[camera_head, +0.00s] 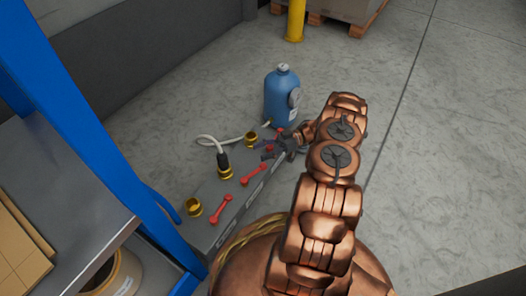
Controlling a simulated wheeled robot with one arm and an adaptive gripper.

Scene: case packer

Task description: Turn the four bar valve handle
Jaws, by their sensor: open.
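A grey manifold block (203,232) runs from lower left to upper right on the floor. It bears red bar handles: one near the front (221,208), one in the middle (253,174) and one at the far end (275,139), partly hidden by my gripper. Pale labels sit on its side by the handles, too small to read, so I cannot tell which handle is the four bar one. My gripper (264,149) is open, its dark fingers beside or over the far handle. I cannot tell whether they touch it.
Brass fittings stand on the block, one (224,171) with a black connector and white hose (207,138). A blue bottle (282,98) stands behind the far end. A blue rack post (95,125) and shelf (60,200) are at left. The floor at right is clear.

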